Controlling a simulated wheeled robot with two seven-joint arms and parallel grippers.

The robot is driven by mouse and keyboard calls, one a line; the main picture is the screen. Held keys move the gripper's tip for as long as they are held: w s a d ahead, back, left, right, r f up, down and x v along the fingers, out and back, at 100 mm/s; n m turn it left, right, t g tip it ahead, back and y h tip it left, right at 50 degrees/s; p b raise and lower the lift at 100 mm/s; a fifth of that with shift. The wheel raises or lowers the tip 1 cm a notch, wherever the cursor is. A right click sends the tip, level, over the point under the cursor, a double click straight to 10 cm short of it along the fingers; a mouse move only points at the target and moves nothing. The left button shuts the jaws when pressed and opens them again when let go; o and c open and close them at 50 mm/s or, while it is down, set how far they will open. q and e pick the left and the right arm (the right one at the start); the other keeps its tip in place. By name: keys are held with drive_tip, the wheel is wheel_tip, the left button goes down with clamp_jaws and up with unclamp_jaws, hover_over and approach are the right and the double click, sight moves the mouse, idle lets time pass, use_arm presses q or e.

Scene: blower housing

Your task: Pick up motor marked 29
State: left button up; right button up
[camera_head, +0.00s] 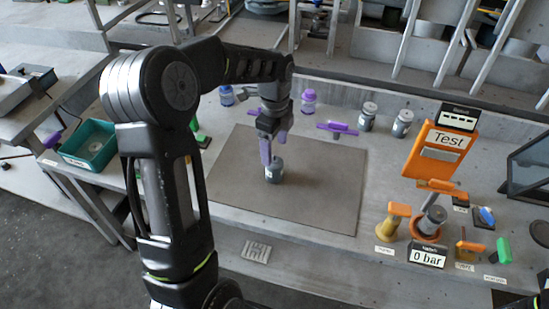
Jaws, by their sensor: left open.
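A small dark grey cylindrical motor (274,172) stands upright on the brown mat (320,195) in the middle of the bench. Its marking is too small to read, so I cannot tell whether it is number 29. My left gripper (273,150) points down with its purple fingers open, just above and at the top of this motor. I cannot tell whether the fingers touch it. Two similar grey cylinders, one (367,116) and another (402,124), stand behind the mat to the right, their markings also unreadable. My right gripper is not in view.
An orange test stand (437,150) with a "0 bar" display (428,256) and orange-handled fixtures stands at the right. Purple-topped parts (308,101) and a purple-handled item (337,128) line the back. A green bin (88,145) is at left. The mat's right part is clear.

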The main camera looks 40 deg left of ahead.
sight(275, 161)
use_arm(q)
drive_tip(key=shift+s+d+r, duration=0.15)
drive_tip(key=shift+s, duration=0.05)
drive_tip(key=shift+f, duration=1.4)
drive_tip(key=shift+f+p, duration=0.2)
drive_tip(key=shift+p, duration=0.15)
drive_tip(key=shift+f+p, duration=0.6)
drive_tip(key=shift+f, duration=1.8)
drive_tip(key=shift+c, duration=0.2)
clamp_jaws()
